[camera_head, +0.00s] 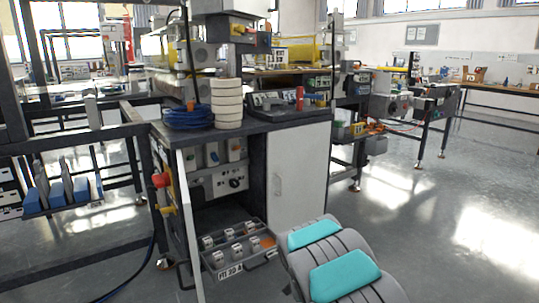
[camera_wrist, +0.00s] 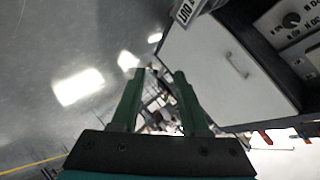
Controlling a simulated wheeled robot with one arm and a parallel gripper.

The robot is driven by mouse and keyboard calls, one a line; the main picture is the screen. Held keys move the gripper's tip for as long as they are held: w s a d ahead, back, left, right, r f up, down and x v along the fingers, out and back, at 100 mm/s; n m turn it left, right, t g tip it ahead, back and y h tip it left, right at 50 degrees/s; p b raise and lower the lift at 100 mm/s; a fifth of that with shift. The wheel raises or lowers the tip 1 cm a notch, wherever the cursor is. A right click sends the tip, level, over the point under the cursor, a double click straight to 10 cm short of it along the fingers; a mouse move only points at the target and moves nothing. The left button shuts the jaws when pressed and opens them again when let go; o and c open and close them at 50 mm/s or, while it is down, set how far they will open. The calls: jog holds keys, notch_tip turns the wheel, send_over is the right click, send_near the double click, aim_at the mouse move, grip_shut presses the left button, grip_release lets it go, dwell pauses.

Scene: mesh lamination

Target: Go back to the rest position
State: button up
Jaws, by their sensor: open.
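My gripper (camera_wrist: 159,76) shows in the wrist view, with two dark green fingers standing apart. Nothing is held between them. Past the fingers are the grey floor and small, blurred equipment. The wrist picture is turned sideways or upside down, with the cabinet's white door (camera_wrist: 222,65) to the right of the fingers. In the head view my grey and teal arm is at the bottom, in front of the cabinet; my gripper is not visible there.
A workbench cabinet (camera_head: 298,172) stands ahead, with a tray (camera_head: 240,248) of small parts low down at its front. Stacked cream rings (camera_head: 227,103), a blue cable coil (camera_head: 188,117) and a black tray (camera_head: 288,108) are on top. Open floor (camera_head: 450,200) lies to the right.

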jog(key=s+d+r+n+g, duration=0.25)
jog(key=s+r, duration=0.25)
jog(key=s, duration=0.4)
jog(key=s+d+r+n+g, duration=0.15)
jog(key=s+r+g, duration=0.25)
jog(key=s, duration=0.5)
jog(key=s+r+n+g, duration=0.2)
jog(key=s+r, duration=0.1)
jog(key=s, duration=1)
jog(key=s+a+r+n+g, duration=0.1)
jog(key=s+r+n+g, duration=0.1)
jog(key=s, duration=1.1)
jog(key=s+r+n+g+y, duration=0.1)
jog(key=s+r+n+g, duration=0.2)
jog(key=s, duration=0.9)
jog(key=shift+s+a+r+n+g, duration=0.25)
jog(key=shift+s+r+n+g, duration=0.05)
jog(key=shift+s+g, duration=0.1)
jog(key=shift+w, duration=0.1)
